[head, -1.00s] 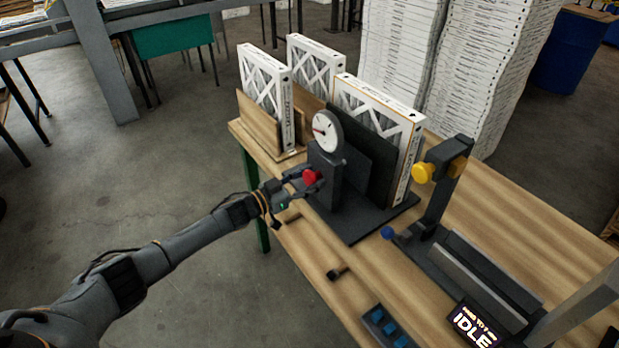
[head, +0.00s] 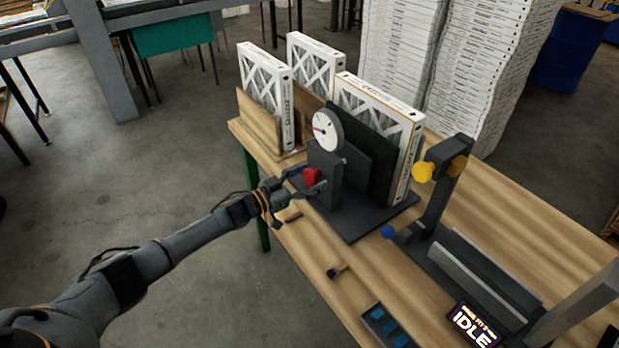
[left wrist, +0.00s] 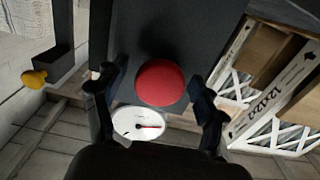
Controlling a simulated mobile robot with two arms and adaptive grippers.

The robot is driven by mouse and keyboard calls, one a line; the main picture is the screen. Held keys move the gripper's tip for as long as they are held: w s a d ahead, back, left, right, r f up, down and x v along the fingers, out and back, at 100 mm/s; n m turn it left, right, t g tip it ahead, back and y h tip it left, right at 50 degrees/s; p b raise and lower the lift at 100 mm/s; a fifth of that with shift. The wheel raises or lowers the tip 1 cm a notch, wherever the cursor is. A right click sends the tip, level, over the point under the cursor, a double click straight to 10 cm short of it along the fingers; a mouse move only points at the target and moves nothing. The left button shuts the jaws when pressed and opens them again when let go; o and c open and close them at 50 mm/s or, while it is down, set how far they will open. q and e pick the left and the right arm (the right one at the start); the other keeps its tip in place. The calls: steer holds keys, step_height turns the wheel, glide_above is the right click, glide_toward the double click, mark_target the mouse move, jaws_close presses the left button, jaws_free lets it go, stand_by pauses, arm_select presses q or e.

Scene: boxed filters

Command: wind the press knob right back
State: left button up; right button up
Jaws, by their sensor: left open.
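The red press knob (head: 311,175) sits on the front face of a dark upright press block (head: 326,182), below a round white gauge (head: 327,130). My left gripper (head: 306,182) is at the knob with its fingers spread on either side of it. In the left wrist view the red knob (left wrist: 160,83) lies between the two open fingers (left wrist: 155,88), with a visible gap on each side. The white gauge (left wrist: 138,123) with its red needle shows there too. My right gripper is not in view.
A boxed filter (head: 378,105) stands behind the press against a dark plate. Two more filters stand at the back left of the wooden table (head: 350,265). A fixture with a yellow knob (head: 422,172) and a blue knob (head: 387,231) stands to the right. A display (head: 473,325) reads IDLE.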

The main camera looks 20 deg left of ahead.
arm_select(q)
steer(key=v, duration=1.2)
